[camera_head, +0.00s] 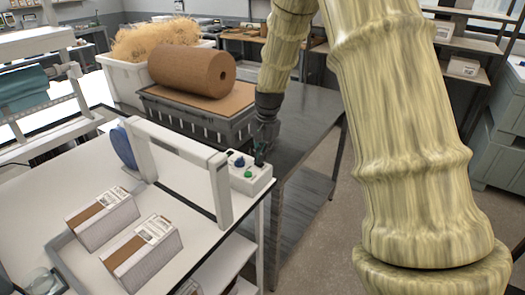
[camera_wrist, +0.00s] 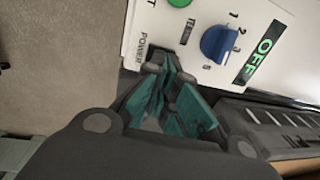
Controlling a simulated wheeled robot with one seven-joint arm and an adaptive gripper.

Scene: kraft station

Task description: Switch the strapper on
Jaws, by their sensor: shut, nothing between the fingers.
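The strapper's white arch (camera_head: 180,148) stands on a white table, with its control box (camera_head: 252,184) at the right foot. In the wrist view the panel (camera_wrist: 158,22) carries a blue knob (camera_wrist: 215,44), a green button (camera_wrist: 179,2), a POWER label and a display (camera_wrist: 262,50) reading OFF in green. My gripper (camera_wrist: 162,66) is shut and empty, its tips at the panel's edge by the POWER label. Whether the tips touch the panel I cannot tell. No power switch shows; the tips may cover it. In the head view my gripper (camera_head: 262,156) is at the box's far side.
Two white boxes with brown bands (camera_head: 102,217) lie on the white table left of the arch. A grey crate (camera_head: 205,125) bearing a brown paper roll (camera_head: 190,70) sits on the dark table behind. A white bin (camera_head: 120,85) of shredded paper is beyond. Floor is clear at right.

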